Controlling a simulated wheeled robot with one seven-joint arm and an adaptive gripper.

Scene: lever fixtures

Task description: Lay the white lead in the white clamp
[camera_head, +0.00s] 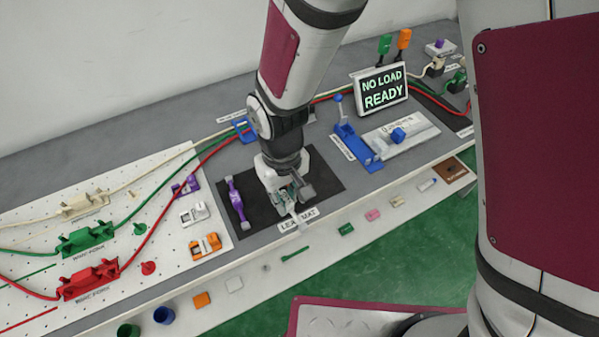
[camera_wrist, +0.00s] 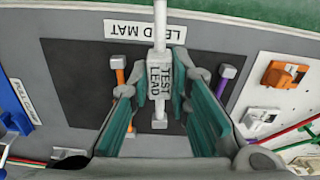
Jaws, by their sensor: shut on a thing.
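The white lead (camera_wrist: 159,80) is a white block marked TEST LEAD with a rod at each end. My gripper (camera_wrist: 159,92) is shut on its block, with one teal finger on each side. In the head view my gripper (camera_head: 288,197) is over the dark lead mat (camera_head: 325,180), and a pale end of the lead (camera_head: 292,212) shows below it. Whether the lead touches the mat I cannot tell. The white clamp (camera_head: 193,213) is on the pegboard left of the mat, with nothing visible in it. It also shows in the wrist view (camera_wrist: 260,120).
An orange clamp (camera_head: 205,245) and a purple clamp (camera_head: 186,185) flank the white clamp. A blue lever fixture (camera_head: 357,147) stands to the right. Red and green cables cross the pegboard behind.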

